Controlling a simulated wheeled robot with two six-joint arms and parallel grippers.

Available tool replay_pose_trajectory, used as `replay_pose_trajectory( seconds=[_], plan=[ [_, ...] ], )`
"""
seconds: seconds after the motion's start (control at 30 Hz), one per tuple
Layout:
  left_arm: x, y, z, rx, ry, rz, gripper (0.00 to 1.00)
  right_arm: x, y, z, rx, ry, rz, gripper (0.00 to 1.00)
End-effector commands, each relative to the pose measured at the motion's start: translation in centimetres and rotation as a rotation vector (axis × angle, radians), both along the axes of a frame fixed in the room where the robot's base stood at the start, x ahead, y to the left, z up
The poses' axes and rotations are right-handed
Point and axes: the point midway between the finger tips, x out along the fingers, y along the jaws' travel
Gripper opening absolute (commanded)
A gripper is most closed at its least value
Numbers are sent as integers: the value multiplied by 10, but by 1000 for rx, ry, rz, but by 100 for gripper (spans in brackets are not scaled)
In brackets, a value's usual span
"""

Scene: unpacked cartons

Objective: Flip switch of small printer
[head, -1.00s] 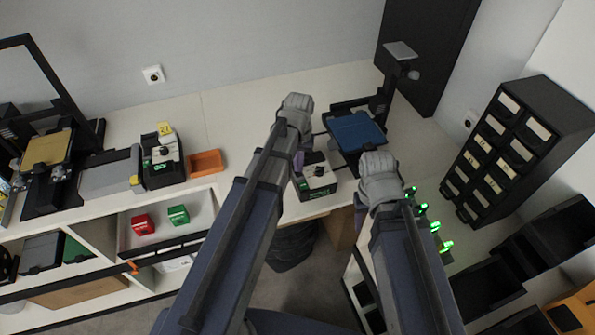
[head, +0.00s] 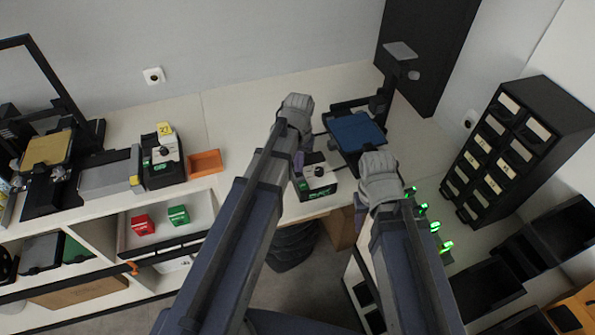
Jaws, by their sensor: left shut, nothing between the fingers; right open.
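The small printer (head: 356,133) with a blue bed stands on the back counter, right of centre.
A larger printer (head: 48,150) with a yellow bed and its control box (head: 163,165) stand at the left. An orange tray (head: 205,163) sits beside it. Red and green boxes lie in the shelf below. A drawer cabinet (head: 505,150) and green lights are at the right.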

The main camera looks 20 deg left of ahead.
Motion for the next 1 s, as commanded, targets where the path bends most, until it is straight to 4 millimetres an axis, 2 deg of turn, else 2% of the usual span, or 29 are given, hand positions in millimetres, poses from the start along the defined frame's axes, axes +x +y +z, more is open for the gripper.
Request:
replay_pose_trajectory(
  seconds=[1.0],
  plan=[
    [0, 0, -8, 0, 0, 0, 0, 0, 0, -8, 0, 0, 0, 50]
  ],
)
